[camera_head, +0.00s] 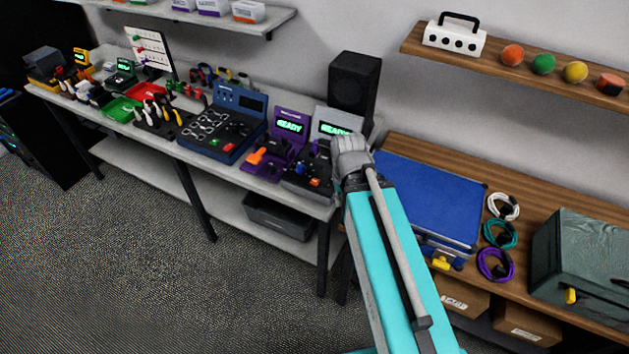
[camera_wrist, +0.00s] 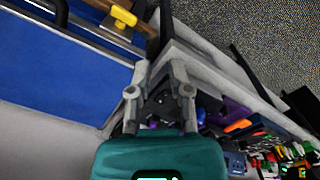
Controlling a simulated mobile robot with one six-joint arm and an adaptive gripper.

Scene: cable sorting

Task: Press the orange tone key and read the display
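A grey device with a lit green READY display (camera_head: 335,130) stands at the right end of the workbench. Its dark base (camera_head: 300,186) carries a small orange key (camera_head: 315,182) and a blue one (camera_head: 300,168). Left of it is a purple device (camera_head: 262,168) with its own READY display (camera_head: 289,126) and a larger orange piece (camera_head: 257,155). That orange piece also shows in the wrist view (camera_wrist: 238,126). My gripper (camera_wrist: 159,66) is open, its two fingers apart above the dark base area, with nothing clearly held. In the head view my wrist partly covers the grey device.
A black speaker (camera_head: 354,82) stands behind the grey device. A blue case (camera_head: 430,197) lies close on the right, on the wooden bench. A blue console (camera_head: 228,130) and several tools fill the bench to the left. A shelf (camera_head: 520,70) hangs above right.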

